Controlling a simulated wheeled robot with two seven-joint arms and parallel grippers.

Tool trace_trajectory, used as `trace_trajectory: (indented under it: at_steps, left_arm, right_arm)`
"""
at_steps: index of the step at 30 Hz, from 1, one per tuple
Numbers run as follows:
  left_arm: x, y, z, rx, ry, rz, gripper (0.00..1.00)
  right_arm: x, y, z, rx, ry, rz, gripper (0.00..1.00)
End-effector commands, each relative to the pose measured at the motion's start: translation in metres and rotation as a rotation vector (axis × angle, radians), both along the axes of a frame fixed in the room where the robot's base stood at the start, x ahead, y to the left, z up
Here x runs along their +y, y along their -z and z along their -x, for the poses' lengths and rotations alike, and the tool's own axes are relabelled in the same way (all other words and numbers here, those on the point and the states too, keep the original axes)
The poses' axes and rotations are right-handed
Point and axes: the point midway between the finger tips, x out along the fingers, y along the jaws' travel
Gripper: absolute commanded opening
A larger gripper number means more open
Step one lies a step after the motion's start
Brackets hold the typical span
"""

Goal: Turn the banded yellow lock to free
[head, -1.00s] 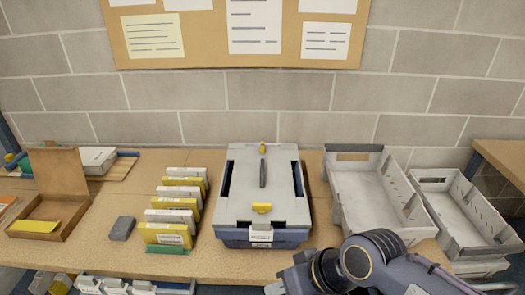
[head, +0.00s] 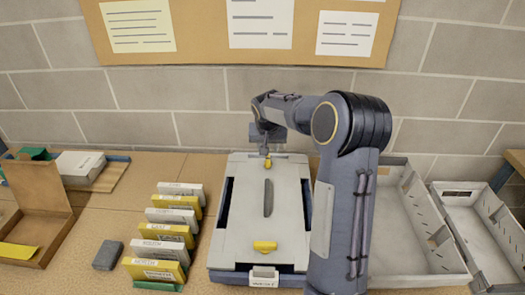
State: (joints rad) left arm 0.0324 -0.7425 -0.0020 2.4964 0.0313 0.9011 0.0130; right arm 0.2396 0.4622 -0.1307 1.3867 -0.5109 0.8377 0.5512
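A grey case with a dark blue base (head: 232,250) stands on the bench, with a dark handle (head: 268,198) along the middle of its lid. One small yellow lock (head: 268,163) is at the lid's far edge and a wider yellow one (head: 264,246) is at its near edge. I cannot make out a band on either. My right gripper (head: 268,153) points down at the far yellow lock, at or just above it. Its fingers are too small to tell open or shut, or whether they touch. My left gripper is not in view.
My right arm covers the case's right side. Two grey open bins (head: 392,276) (head: 492,247) stand to the right. Several yellow and white boxes (head: 160,250), a small grey block (head: 108,255) and an open cardboard box (head: 62,238) are to the left. A block wall is behind.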

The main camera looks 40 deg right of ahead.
Motion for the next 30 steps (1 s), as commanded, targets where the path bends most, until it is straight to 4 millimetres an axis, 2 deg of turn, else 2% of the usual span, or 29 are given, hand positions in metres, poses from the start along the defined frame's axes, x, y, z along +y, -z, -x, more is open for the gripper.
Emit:
trace_trajectory:
  at_steps: [6, 12, 17, 25, 30]
  left_arm:
    - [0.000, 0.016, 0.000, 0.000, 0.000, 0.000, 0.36]
    - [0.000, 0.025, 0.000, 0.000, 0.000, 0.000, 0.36]
    - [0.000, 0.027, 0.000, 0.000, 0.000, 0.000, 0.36]
    - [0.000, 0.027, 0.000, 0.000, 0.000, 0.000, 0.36]
    - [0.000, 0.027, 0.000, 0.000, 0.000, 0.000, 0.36]
  right_arm:
    - [-0.008, 0.034, -0.009, 0.003, 0.000, -0.001, 0.36]
    - [-0.014, 0.060, -0.017, 0.002, 0.000, -0.003, 0.36]
    - [-0.017, 0.068, -0.021, 0.000, 0.000, -0.001, 0.36]
    - [-0.017, 0.069, -0.021, 0.000, -0.001, -0.001, 0.36]
    - [-0.017, 0.069, -0.021, 0.001, -0.001, -0.002, 0.15]
